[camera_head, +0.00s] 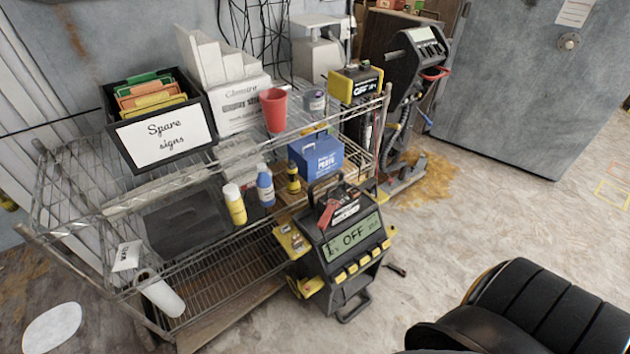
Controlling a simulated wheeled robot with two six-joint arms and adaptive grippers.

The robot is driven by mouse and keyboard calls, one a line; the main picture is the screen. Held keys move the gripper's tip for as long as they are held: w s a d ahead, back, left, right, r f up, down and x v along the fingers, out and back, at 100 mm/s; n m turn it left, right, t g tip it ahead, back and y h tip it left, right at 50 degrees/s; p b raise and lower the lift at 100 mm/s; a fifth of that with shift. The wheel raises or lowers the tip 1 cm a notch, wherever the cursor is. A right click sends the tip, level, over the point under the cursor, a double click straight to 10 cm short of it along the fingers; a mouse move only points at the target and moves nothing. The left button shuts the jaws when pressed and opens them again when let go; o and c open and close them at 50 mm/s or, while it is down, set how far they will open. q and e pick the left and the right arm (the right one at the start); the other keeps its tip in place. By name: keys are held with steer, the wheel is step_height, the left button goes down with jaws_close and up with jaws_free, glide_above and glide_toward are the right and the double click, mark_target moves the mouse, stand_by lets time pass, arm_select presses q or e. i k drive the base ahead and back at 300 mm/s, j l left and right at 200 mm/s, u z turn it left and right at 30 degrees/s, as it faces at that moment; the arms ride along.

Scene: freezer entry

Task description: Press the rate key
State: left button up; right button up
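A black machine (345,255) with yellow corners stands on the floor in front of the wire shelf. Its tilted green display (353,235) reads "OFF", with smaller marks at its lower edge that I cannot read. A row of several yellow keys (359,267) runs below the display. Their labels are too small to read, so I cannot tell which is the rate key. A red-and-black item (338,208) sits on top by the handle. Neither of my grippers is in view, and nothing touches the keys.
A wire shelf (220,283) holds a red cup (273,108), bottles, a blue box (316,157) and a signs bin (166,137). Another black console (415,60) stands behind. A black padded object (548,308) fills the lower right. Floor right of the machine is mostly clear.

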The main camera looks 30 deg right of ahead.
mark_target(353, 269)
steer(key=z, duration=1.35)
